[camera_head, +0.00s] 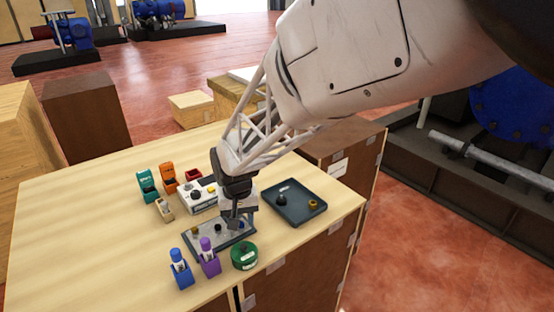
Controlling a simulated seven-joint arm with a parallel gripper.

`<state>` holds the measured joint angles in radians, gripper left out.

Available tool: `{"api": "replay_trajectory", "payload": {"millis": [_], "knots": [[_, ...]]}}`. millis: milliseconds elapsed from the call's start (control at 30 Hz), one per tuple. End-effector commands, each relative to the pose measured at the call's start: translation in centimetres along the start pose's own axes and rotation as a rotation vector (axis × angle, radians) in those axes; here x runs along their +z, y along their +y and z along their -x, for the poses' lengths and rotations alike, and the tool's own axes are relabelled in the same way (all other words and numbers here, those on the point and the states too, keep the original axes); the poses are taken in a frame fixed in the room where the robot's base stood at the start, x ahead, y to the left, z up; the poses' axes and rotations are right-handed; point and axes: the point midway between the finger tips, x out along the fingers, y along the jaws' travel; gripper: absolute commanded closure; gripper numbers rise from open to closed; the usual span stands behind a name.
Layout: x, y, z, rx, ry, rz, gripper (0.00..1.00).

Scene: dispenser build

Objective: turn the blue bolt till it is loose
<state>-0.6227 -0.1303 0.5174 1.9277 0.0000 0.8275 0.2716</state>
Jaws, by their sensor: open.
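My gripper (234,222) points down over a grey plate (206,245) on the wooden table, near the plate's right half. Its jaws are open, and the fingertips look very small here. A small dark blue bolt (218,227) shows on the plate just left of the fingertips. I cannot tell whether the fingers touch anything or how far the bolt is screwed in. A gold-coloured bolt (195,231) sits at the plate's left end. The gripper hides part of the plate's far right side.
Close in front stand a blue holder (181,275), a purple holder (210,263) and a green round container (245,256). A dark tray (303,199) with small parts lies right. Behind are a white device (198,198) and teal, orange, red and tan holders. The table's left is clear.

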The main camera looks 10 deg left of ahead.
Motion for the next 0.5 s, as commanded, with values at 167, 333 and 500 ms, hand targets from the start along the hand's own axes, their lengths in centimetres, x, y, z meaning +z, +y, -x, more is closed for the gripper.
{"api": "replay_trajectory", "payload": {"millis": [167,333,500], "knots": [[0.01,0.01,-0.72,0.000,0.000,0.000,0.56],[0.01,0.00,-0.76,0.000,0.001,0.000,0.56],[0.00,0.00,-0.74,0.000,0.001,0.000,0.67]]}}
